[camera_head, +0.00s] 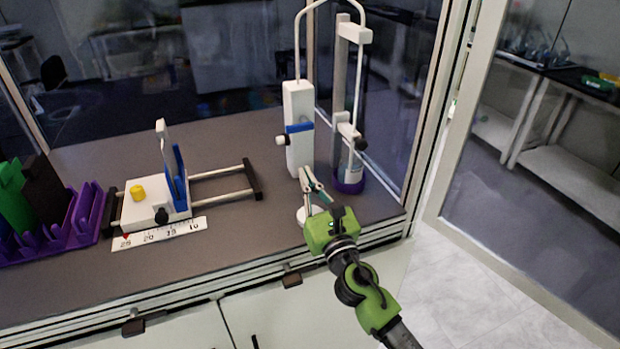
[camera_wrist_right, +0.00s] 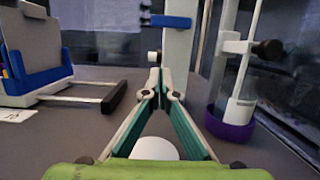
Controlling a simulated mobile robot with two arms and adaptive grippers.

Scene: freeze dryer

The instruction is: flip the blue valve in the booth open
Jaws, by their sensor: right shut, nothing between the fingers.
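The blue valve (camera_head: 299,127) is a short blue bar lying level across the front of a white upright column (camera_head: 299,155) in the booth. A white knob (camera_head: 281,140) sits at its left. The valve also shows in the right wrist view (camera_wrist_right: 170,21), above the fingertips. My right gripper (camera_head: 305,174) is shut and empty, in front of the column's lower part. Its fingertips also show in the right wrist view (camera_wrist_right: 157,74), below the valve and apart from it; whether they touch the column I cannot tell. My left gripper is not in view.
A glass tube in a purple base (camera_head: 349,184) stands close right of the column, with a black clamp knob (camera_head: 361,144). The booth's door post (camera_head: 432,110) is right.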

